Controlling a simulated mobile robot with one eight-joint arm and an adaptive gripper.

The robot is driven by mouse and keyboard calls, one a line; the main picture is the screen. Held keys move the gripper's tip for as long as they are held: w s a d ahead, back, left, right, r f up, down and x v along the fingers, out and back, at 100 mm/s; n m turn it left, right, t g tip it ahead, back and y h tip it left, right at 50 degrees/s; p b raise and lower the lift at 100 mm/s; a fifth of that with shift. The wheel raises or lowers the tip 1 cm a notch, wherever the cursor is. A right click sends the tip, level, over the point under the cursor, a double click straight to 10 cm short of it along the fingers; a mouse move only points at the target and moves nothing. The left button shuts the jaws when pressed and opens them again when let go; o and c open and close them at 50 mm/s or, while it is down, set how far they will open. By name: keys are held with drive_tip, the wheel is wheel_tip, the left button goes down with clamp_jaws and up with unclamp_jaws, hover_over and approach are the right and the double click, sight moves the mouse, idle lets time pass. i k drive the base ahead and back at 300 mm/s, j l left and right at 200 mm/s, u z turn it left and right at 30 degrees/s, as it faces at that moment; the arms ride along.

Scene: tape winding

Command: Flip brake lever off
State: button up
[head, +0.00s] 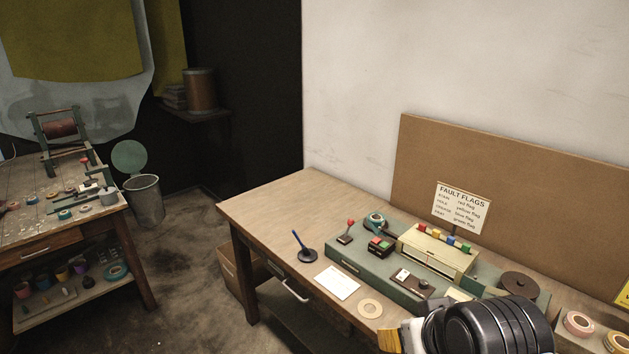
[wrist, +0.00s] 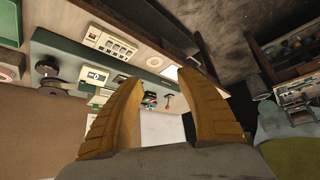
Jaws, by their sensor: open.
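A small lever with a red knob (head: 348,230) stands on a dark base at the left end of the green machine (head: 372,262) on the near workbench; I take it for the brake lever. A small red-tipped lever (wrist: 167,101) also shows between my fingers in the wrist view, some distance beyond them. My gripper (wrist: 162,80) is open, its two yellow ribbed fingers spread and empty. In the head view my gripper (head: 391,340) is at the bottom edge, right of and nearer than the lever, partly cut off. The lever's exact setting is too small to tell.
Beside the lever are a teal tape roll (head: 376,222) and a red-and-green button box (head: 381,246). A cream box with coloured flags (head: 438,250) stands to their right. A blue-handled item on a dark round base (head: 305,252) and a white card (head: 337,283) lie on the bench.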

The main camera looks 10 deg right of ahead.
sight(351, 221)
drive_tip(key=i+u, duration=0.15)
drive_tip(key=i, duration=0.85)
